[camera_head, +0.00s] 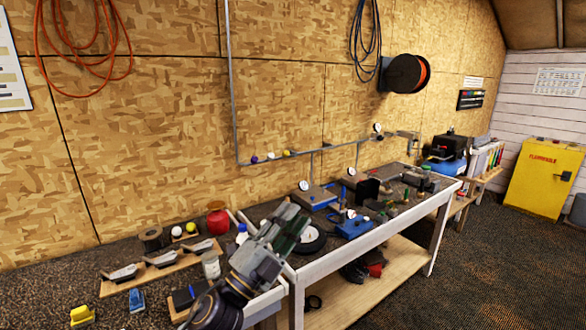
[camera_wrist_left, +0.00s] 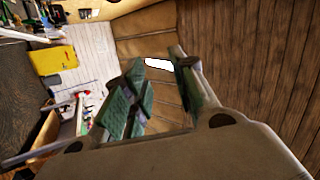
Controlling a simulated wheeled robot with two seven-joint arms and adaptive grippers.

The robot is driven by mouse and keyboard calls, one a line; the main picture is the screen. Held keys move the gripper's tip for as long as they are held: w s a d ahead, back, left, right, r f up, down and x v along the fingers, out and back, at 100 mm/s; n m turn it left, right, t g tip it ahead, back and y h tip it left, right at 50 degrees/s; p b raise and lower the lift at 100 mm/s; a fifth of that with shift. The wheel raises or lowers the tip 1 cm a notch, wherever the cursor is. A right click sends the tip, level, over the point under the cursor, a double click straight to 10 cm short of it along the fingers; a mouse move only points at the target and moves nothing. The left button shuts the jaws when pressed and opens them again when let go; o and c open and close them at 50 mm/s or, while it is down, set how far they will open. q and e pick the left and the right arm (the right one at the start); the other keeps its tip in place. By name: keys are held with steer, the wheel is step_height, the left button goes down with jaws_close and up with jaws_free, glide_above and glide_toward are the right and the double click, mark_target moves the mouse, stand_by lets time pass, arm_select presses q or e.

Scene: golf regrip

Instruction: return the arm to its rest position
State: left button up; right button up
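My left arm comes in from the bottom of the head view and reaches up over the near end of the workbench (camera_head: 284,274). Its gripper (camera_head: 290,226) points up and away, in front of the bench and partly covering it. In the left wrist view the gripper (camera_wrist_left: 160,88) shows two green-padded fingers standing apart, with nothing between them. The wrist view is tilted on its side and looks at the plank wall and ceiling. My right gripper is in neither view.
Near the arm are a white bottle (camera_head: 242,234), a red container (camera_head: 218,220), a wooden rack (camera_head: 160,268) and a black tyre-like ring (camera_head: 312,240). Blue tools (camera_head: 354,227) lie on the bench. A yellow cabinet (camera_head: 543,178) stands at the far right. Floor is clear right of the bench.

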arm_select(q)
steer(key=w+a+f+n+t+y, duration=0.2)
steer(key=w+a+f+n+y, duration=0.2)
steer(key=a+f+n+y, duration=0.75)
steer(key=s+a+f+n+g+y, duration=0.3)
steer(key=a+f+n+g+y, duration=0.25)
steer(key=f, duration=0.55)
steer(key=s+a+f+n+g, duration=0.2)
steer(key=s+f+g, duration=0.3)
steer(key=s+f, duration=0.5)
steer(key=s+a+f+n+g, duration=0.25)
steer(key=s+f+g, duration=0.45)
steer(key=s, duration=0.4)
steer(key=s+f, duration=0.3)
steer(key=f, duration=3.1)
steer(key=s+a+f, duration=0.2)
steer(key=s+f, duration=0.8)
steer(key=s, duration=0.1)
steer(key=s+a+f+g, duration=0.1)
steer(key=s+a+f, duration=0.1)
steer(key=s+f, duration=0.8)
steer(key=shift+s+a, duration=0.15)
steer(key=shift+s, duration=0.5)
